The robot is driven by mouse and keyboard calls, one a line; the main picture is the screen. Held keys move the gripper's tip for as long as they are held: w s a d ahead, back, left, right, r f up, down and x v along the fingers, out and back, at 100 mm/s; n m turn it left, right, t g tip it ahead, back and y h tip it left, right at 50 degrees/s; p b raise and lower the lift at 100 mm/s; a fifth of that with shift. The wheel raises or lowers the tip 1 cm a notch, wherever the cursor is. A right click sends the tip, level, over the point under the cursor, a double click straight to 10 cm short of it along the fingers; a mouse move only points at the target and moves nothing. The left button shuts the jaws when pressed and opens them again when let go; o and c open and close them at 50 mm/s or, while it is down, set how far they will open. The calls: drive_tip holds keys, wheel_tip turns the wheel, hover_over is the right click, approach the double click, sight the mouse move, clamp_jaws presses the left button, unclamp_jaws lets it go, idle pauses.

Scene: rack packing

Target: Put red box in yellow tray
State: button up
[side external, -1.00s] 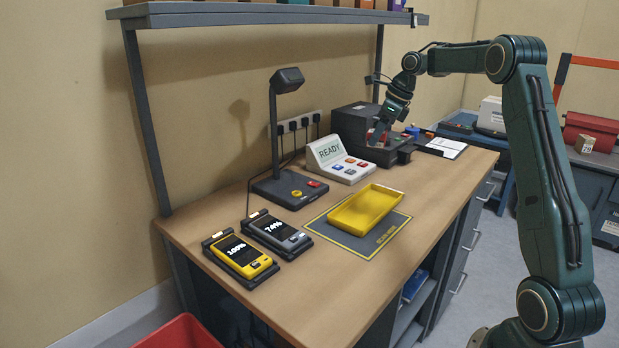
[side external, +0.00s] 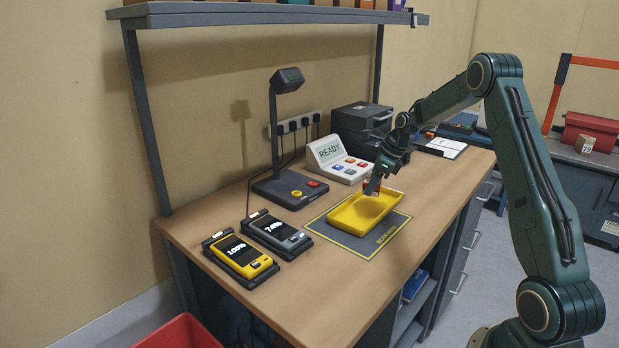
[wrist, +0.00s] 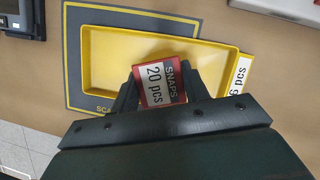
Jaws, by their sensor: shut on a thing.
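The yellow tray (side external: 352,217) lies on a dark grey mat on the bench; it also shows in the wrist view (wrist: 100,62). My gripper (side external: 371,188) is over the tray's far right end, pointing down. It is shut on the red box (wrist: 161,85), which has a white label reading "SNAPS 20 pcs". In the side view the red box (side external: 375,186) shows partly behind the fingers. It appears above the tray, near its edge in the wrist view. I cannot tell its exact height over the tray floor. The tray looks empty.
The mat (side external: 380,241) surrounds the tray. Two handheld devices (side external: 240,255) sit at left. A lamp stand (side external: 290,188) and a white READY console (side external: 341,163) stand behind. A black printer-like machine (side external: 362,125) is at the back. The bench front is clear.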

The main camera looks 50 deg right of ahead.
sight(370, 208)
drive_tip(key=shift+f, duration=0.3)
drive_tip(key=shift+f, duration=0.15)
drive_tip(key=shift+f, duration=2)
drive_tip(key=shift+f, duration=0.1)
drive_tip(key=o, duration=1)
drive_tip(key=v, duration=1.2)
